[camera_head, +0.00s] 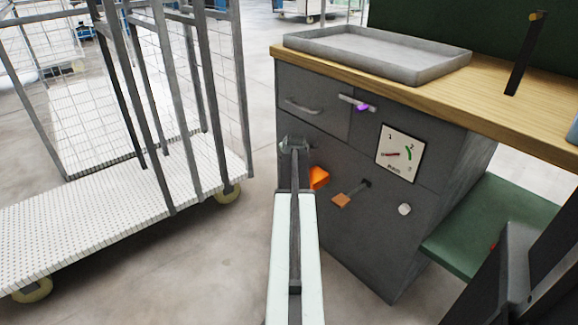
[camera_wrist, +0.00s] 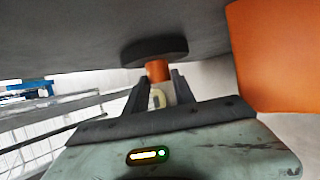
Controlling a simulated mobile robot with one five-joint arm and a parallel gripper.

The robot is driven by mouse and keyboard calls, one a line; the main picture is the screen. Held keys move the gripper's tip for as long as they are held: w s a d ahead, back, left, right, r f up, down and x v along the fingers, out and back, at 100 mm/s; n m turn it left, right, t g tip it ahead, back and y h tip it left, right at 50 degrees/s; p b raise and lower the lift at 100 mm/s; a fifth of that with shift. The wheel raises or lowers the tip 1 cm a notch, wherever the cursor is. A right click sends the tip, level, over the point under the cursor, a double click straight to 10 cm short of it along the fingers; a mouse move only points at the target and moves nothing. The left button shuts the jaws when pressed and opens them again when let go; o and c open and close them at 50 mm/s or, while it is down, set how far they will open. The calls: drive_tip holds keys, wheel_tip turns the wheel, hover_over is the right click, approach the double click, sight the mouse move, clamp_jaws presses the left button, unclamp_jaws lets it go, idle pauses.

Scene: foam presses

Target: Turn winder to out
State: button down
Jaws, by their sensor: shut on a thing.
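My gripper (camera_wrist: 158,92) is at the front of the dark grey press cabinet, near its left edge; it also shows in the head view (camera_head: 294,144). Its jaws are shut on a small orange peg (camera_wrist: 157,70) that stands out from a dark round disc (camera_wrist: 154,52). This looks like the winder, though no label on it is readable. In the head view my gripper hides the peg and disc. An orange block (camera_head: 318,178) sits just right of and below my gripper; a big orange surface (camera_wrist: 275,55) fills the wrist view's right side.
The front also bears a purple-knobbed lever (camera_head: 362,107), a drawer handle (camera_head: 301,106), a dial plate (camera_head: 400,154), a wooden-ended lever (camera_head: 342,200) and a pale knob (camera_head: 404,209). A grey tray (camera_head: 378,68) lies on top. A mesh cart (camera_head: 120,190) stands left; floor between is clear.

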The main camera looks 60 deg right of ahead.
drive_tip(key=shift+w+t, duration=0.1)
drive_tip(key=shift+t, duration=0.4)
drive_tip(key=c, duration=1.1)
unclamp_jaws()
drive_tip(key=shift+o, duration=0.2)
drive_tip(key=p+v, duration=0.5)
drive_tip(key=v, duration=0.2)
drive_tip(key=shift+a+r, duration=0.25)
drive_tip(key=shift+a, duration=0.1)
